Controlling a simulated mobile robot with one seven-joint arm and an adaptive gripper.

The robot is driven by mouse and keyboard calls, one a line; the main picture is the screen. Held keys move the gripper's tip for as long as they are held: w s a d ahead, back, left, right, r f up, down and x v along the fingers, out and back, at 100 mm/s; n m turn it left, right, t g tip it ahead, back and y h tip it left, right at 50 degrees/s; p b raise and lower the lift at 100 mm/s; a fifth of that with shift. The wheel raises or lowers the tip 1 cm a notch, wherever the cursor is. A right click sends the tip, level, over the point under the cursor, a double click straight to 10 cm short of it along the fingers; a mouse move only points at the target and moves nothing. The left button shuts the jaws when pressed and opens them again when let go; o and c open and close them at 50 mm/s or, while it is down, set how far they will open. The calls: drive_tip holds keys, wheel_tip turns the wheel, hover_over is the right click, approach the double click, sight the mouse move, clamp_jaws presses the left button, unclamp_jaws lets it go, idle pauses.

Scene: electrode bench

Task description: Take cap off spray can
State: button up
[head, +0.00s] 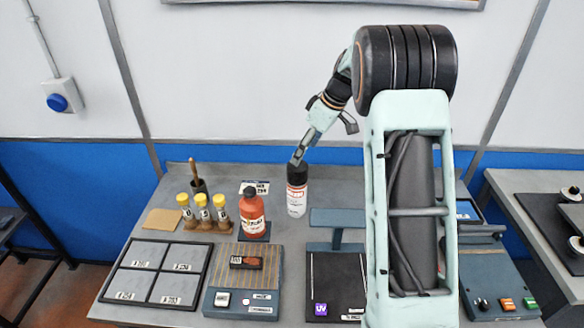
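A spray can (296,199) with a white, red-labelled body and a dark cap (297,173) stands upright on the grey bench, right of the red bottle. My gripper (298,160) points down at the top of the can, with its fingertips at the cap's upper edge. I see the gripper from the side and small, so I cannot tell whether its fingers are open or shut on the cap. The cap appears to sit on the can.
A red bottle (252,214) stands left of the can, with several yellow-capped vials (202,207) farther left. A four-section tray (158,273), a wooden-slatted block (235,285) and a black mat (334,290) lie in front. My arm hides part of the bench's right side.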

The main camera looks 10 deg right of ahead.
sight(299, 167)
drive_tip(key=x, duration=0.3)
drive_tip(key=shift+f, duration=0.15)
drive_tip(key=x, duration=0.1)
drive_tip(key=p+x, duration=0.1)
drive_tip(key=x, duration=0.2)
drive_tip(key=shift+s+d+f+p, duration=0.15)
drive_tip(key=shift+s+p, duration=0.25)
drive_tip(key=shift+w+f, duration=0.2)
drive_tip(key=shift+f, duration=0.4)
drive_tip(key=shift+c, duration=0.5)
drive_tip(key=c, duration=0.7)
